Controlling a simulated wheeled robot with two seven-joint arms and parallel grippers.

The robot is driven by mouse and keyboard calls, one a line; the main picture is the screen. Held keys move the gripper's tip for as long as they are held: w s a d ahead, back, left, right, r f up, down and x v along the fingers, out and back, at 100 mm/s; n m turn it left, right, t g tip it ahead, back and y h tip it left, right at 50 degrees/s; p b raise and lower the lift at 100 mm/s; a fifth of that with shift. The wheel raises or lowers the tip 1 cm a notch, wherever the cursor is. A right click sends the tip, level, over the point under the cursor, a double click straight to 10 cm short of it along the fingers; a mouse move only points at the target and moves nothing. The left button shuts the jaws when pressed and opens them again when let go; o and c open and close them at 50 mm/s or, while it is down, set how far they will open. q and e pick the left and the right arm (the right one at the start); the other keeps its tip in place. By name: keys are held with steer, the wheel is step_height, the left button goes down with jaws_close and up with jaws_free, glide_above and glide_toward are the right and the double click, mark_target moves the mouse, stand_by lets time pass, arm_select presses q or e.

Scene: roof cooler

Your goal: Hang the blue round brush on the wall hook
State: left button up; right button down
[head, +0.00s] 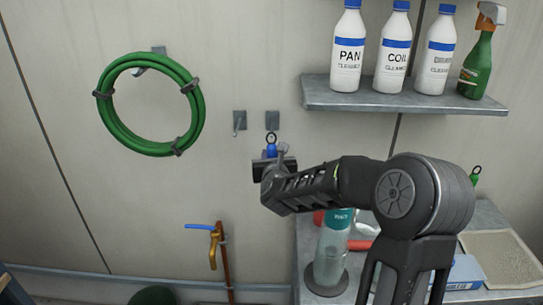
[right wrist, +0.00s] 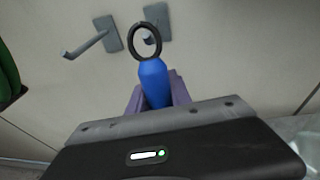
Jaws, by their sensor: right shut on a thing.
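The blue round brush shows as a blue handle (right wrist: 154,82) with a dark ring on top in the right wrist view; its lower part is hidden. In the head view the blue handle (head: 271,149) is small, just below the hooks. My right gripper (head: 272,160) is shut on the handle and holds it upright near the wall. Two grey wall hooks are there: the left hook (head: 239,123) is bare, and the right hook (head: 272,121) is right above the brush. In the right wrist view the ring overlaps the right hook plate (right wrist: 157,22); I cannot tell whether they touch. My left gripper is not in view.
A coiled green hose (head: 112,122) hangs on the wall to the left. A shelf (head: 400,99) with several bottles is at upper right. A bench (head: 487,215) below carries a clear bottle (head: 331,250) and a tray (head: 505,262). A brass tap (head: 214,245) sits low.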

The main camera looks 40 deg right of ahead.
steer(key=shift+b+x, duration=0.9)
steer(key=shift+x, duration=1.35)
steer(key=shift+s+d, duration=0.15)
steer(key=shift+d, duration=0.05)
steer(key=c, duration=1.1)
jaws_free()
steer(key=shift+s+a, duration=0.1)
steer(key=shift+s, duration=0.05)
